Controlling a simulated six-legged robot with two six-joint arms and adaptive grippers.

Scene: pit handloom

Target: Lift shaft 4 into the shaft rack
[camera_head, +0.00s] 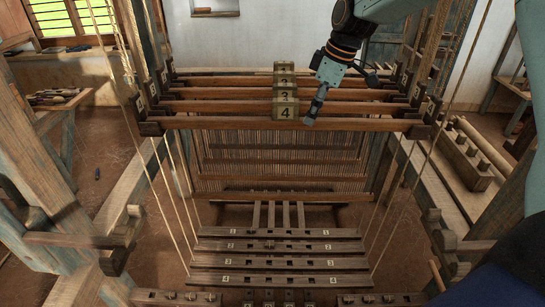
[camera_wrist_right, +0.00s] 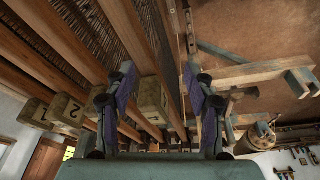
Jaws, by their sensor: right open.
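Shaft 4 (camera_head: 220,123) is the nearest of several parallel wooden bars across the loom. It carries a block marked 4 (camera_head: 285,111) at its middle, and its ends meet dark notched brackets. My right gripper (camera_head: 313,112) points down just right of that block, close to the bar; contact cannot be told. Which part is the shaft rack is unclear; small numbered brackets (camera_head: 151,92) stand at the bars' ends. My left gripper is out of view.
Other shafts lie close behind, with a block marked 3 (camera_head: 285,95). Heddles (camera_head: 280,165) and taut cords hang below, above numbered slotted bars (camera_head: 275,263). Loom posts (camera_head: 40,150) stand at the left. A block with holes (camera_head: 468,160) lies at the right.

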